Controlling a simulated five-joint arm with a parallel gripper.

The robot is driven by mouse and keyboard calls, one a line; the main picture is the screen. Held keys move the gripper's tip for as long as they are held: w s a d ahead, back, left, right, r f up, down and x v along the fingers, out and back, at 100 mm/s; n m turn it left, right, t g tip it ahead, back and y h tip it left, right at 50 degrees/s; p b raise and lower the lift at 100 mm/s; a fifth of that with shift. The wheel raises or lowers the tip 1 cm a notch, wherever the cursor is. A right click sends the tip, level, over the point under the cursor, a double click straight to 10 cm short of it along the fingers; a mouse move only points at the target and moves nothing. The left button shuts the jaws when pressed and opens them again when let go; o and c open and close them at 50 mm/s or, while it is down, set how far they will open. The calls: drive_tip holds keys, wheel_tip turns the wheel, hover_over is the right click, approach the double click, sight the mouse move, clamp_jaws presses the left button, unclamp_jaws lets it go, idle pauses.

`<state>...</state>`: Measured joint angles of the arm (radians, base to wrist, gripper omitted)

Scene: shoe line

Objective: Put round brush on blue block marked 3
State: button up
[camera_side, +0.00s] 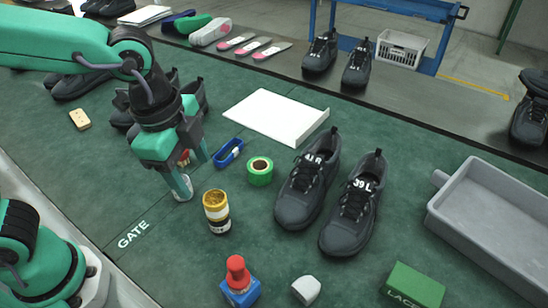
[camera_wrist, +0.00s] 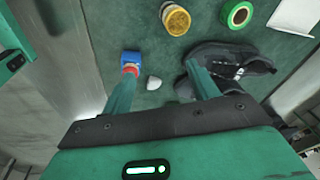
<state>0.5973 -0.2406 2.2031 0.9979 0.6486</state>
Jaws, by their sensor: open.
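A blue block (camera_side: 240,296) stands at the bottom of the side view, and it also shows in the wrist view (camera_wrist: 131,57). A faint pale mark is on it, too small to read. A red piece with a rounded knob (camera_side: 237,268), which looks like the round brush, stands upright on the block. The red piece also shows in the wrist view (camera_wrist: 130,70). My gripper (camera_side: 187,175) is raised over the mat, fingers pointing down, apart from the block. In the wrist view my gripper (camera_wrist: 160,85) is open, with nothing held between its fingers.
A white rounded piece (camera_side: 306,289) lies right of the block. A yellow-topped tin (camera_side: 217,212), green tape roll (camera_side: 260,171) and pair of dark shoes (camera_side: 352,212) stand farther back. A green box (camera_side: 413,287) and grey tray (camera_side: 490,218) are at right. Bare mat surrounds the block's left.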

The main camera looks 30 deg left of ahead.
drive_tip(key=s+a+r+n+t, duration=0.1)
drive_tip(key=a+n+t, duration=0.1)
drive_tip(key=a+n, duration=0.5)
drive_tip(key=s+a+r+n+t+y, duration=0.1)
drive_tip(key=s+a+n+t, duration=0.1)
drive_tip(key=a+n, duration=0.5)
drive_tip(key=a, duration=0.3)
drive_tip(key=shift+a, duration=0.2)
